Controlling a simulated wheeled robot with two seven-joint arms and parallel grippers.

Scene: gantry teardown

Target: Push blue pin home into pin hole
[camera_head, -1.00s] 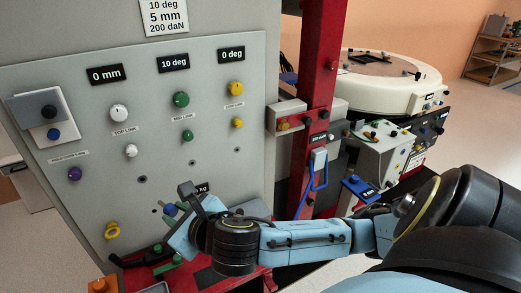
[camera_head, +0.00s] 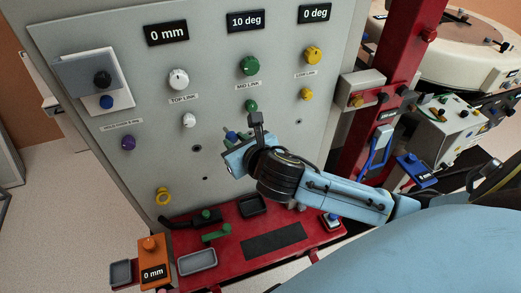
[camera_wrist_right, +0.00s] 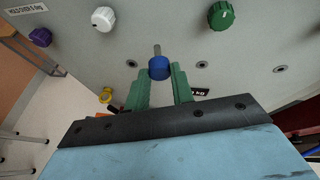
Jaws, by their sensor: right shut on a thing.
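The blue pin (camera_wrist_right: 159,68) has a blue head and a thin grey shaft (camera_wrist_right: 157,50) pointing at the grey panel (camera_wrist_right: 180,40). My right gripper (camera_wrist_right: 160,78) has its green fingers either side of the blue head and is shut on it. In the head view the right gripper (camera_head: 233,142) is in front of the panel, below the green knobs; the pin shows as a small blue spot (camera_head: 232,135). Small dark holes show in the panel at left (camera_wrist_right: 131,63) and right (camera_wrist_right: 202,65) of the pin. I cannot tell whether the shaft tip is in a hole. My left gripper is not in view.
White (camera_head: 178,79), green (camera_head: 250,66) and yellow (camera_head: 313,55) knobs stick out of the panel above. A yellow ring (camera_head: 163,196) hangs lower left. A red shelf (camera_head: 225,243) with trays and an orange box (camera_head: 154,261) lies below. A red post (camera_head: 403,75) stands to the right.

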